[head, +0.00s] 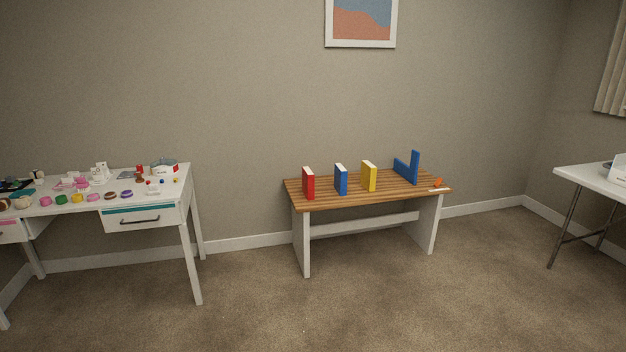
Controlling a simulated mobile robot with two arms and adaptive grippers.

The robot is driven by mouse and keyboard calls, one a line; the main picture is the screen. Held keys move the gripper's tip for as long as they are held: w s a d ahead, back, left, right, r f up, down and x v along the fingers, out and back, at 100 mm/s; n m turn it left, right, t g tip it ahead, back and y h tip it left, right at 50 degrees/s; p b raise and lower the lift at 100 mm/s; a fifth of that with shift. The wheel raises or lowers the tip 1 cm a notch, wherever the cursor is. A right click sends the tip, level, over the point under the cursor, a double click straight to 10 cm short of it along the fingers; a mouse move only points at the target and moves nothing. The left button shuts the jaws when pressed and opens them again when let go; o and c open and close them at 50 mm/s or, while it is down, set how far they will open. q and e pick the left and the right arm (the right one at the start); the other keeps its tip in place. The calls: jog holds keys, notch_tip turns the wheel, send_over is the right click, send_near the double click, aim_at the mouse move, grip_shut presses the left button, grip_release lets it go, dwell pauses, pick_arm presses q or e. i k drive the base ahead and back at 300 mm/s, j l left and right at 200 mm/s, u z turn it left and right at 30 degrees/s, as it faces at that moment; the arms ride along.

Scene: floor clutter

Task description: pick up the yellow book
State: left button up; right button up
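The yellow book (369,177) stands upright on the slatted wooden top of a bench (420,192) in the middle of the head view. A blue book (341,180) stands upright to its left, with a gap between them. A red book (308,184) stands further left near the bench's left end. To the right of the yellow book is a blue L-shaped bookend (413,168). Neither of my grippers is in view.
A white desk (185,180) covered with many small items stands at the left. A white folding table (590,180) is at the right edge. Open carpet (370,300) lies in front of the bench. A small orange item (438,183) lies at the bench's right end.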

aim_at(369, 172)
jog(key=i+u, duration=0.15)
jog(key=i, duration=1.9)
